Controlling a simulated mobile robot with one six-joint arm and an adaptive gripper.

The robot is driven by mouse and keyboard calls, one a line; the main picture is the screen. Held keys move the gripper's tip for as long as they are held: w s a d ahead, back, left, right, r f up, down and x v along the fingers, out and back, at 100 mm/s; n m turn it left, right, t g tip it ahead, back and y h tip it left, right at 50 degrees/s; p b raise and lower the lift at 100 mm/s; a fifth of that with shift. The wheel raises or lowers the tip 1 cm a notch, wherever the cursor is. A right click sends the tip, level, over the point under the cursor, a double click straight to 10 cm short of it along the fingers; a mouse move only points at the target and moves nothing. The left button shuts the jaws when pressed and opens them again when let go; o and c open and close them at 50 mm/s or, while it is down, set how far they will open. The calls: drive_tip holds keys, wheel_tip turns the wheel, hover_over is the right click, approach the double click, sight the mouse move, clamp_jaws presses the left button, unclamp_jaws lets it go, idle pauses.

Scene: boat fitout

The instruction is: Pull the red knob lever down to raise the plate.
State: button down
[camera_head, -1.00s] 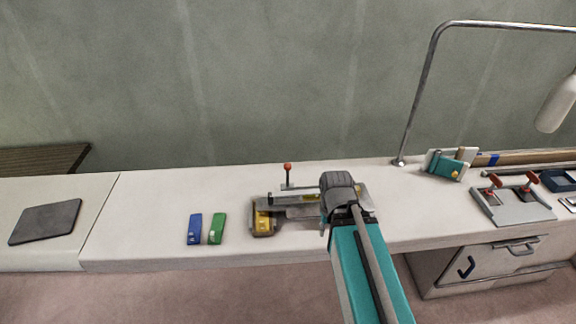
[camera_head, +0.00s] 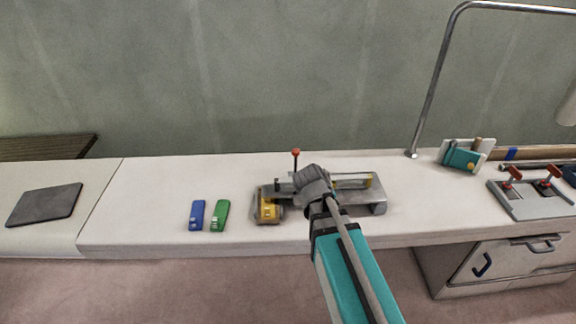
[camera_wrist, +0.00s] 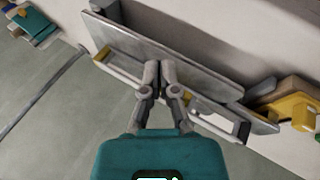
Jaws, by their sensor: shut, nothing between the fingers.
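The lever with the red knob (camera_head: 296,152) stands upright at the back left of a grey machine on the bench. The machine's flat grey plate (camera_head: 352,196) lies low and level, partly hidden by my arm; it also shows in the wrist view (camera_wrist: 190,52). My gripper (camera_wrist: 160,68) is shut and empty, its fingers together over the machine, with the plate behind them. In the head view my wrist is just right of the lever and hides the fingertips. I cannot make out the red knob in the wrist view.
A yellow part (camera_head: 268,208) sits at the machine's left end. Blue (camera_head: 197,215) and green (camera_head: 220,215) blocks lie left of it. A lamp pole (camera_head: 428,95) and a teal item (camera_head: 462,158) stand to the right. The bench's left part is mostly clear.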

sight(296, 163)
drive_tip(key=w+a+n+t+h+b, duration=0.1)
drive_tip(key=w+a+t+b, duration=0.1)
drive_tip(key=w, duration=0.1)
drive_tip(key=w+a+f+n+t+h+b, duration=0.1)
drive_tip(key=w+a+n+t+b, duration=0.1)
drive_tip(key=w+b, duration=0.1)
drive_tip(key=w+a+n+t+h+b, duration=0.1)
drive_tip(key=w+a+b, duration=0.1)
drive_tip(key=w+b, duration=0.1)
drive_tip(key=shift+a+f+t, duration=0.2)
drive_tip(key=shift+a+t, duration=0.15)
drive_tip(key=shift+t, duration=0.05)
drive_tip(key=w+a+n+t+b, duration=0.1)
drive_tip(key=a+n+t+b, duration=0.1)
drive_tip(key=a, duration=0.2)
drive_tip(key=w+a+n+t+y+b, duration=0.1)
drive_tip(key=w+a+n+t+b, duration=0.1)
drive_tip(key=a, duration=0.2)
drive_tip(key=w+a+n+t+b, duration=0.1)
drive_tip(key=a+n+t+b, duration=0.1)
drive_tip(key=a, duration=0.2)
drive_tip(key=shift+w+r+b, duration=0.2)
drive_tip(key=shift+r+b, duration=0.1)
drive_tip(key=shift+r, duration=0.05)
drive_tip(key=shift+a+r+n+t+y, duration=0.15)
drive_tip(key=shift+a+n+t+y, duration=0.25)
drive_tip(key=shift+a+n, duration=0.15)
drive_tip(key=shift+w, duration=0.1)
